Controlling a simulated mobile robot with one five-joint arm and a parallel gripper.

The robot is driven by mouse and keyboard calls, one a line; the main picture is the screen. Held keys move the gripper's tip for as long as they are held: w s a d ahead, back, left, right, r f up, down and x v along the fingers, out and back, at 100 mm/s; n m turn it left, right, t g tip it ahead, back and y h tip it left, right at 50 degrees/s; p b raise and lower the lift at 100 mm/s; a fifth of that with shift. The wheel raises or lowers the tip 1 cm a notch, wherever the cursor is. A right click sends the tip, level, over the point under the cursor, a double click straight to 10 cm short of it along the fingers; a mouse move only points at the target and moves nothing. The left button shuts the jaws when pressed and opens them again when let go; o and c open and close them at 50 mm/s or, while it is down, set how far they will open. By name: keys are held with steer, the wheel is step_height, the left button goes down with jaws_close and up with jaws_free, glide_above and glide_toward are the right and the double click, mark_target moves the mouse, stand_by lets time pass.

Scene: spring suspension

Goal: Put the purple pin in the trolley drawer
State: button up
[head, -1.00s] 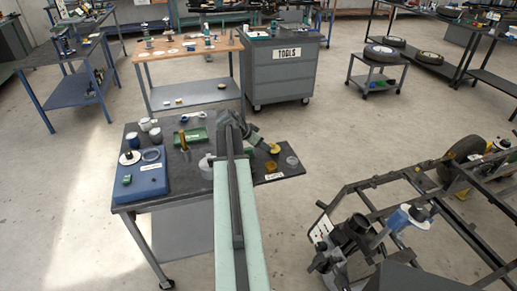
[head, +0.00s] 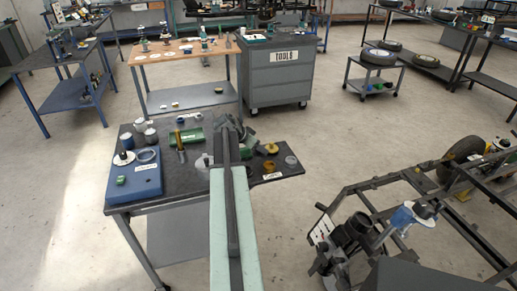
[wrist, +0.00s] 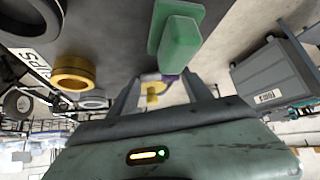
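My gripper (wrist: 163,76) is over the dark work table (head: 230,187); in the wrist view its two fingers are apart with a gap between them. A small purple sliver (wrist: 168,77), perhaps the purple pin, shows in this gap beside the end of a green block (wrist: 178,45). Most of it is hidden, and I cannot tell if the fingers touch it.
The table holds a blue box (head: 135,183), a green tray (head: 188,138), several cups and a yellow ring (wrist: 74,73). A wooden bench (head: 180,50) stands left of the trolley. A dark vehicle frame (head: 410,190) is at right. Open floor lies between table and trolley.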

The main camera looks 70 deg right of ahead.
steer(key=shift+o, duration=0.8)
steer(key=shift+r+p, duration=0.35)
steer(key=shift+r, duration=0.05)
steer(key=p+v, duration=0.8)
steer(key=v, duration=0.3)
steer(key=shift+a+r+p, duration=0.25)
steer(key=shift+a+p, duration=0.05)
steer(key=shift+p, duration=0.05)
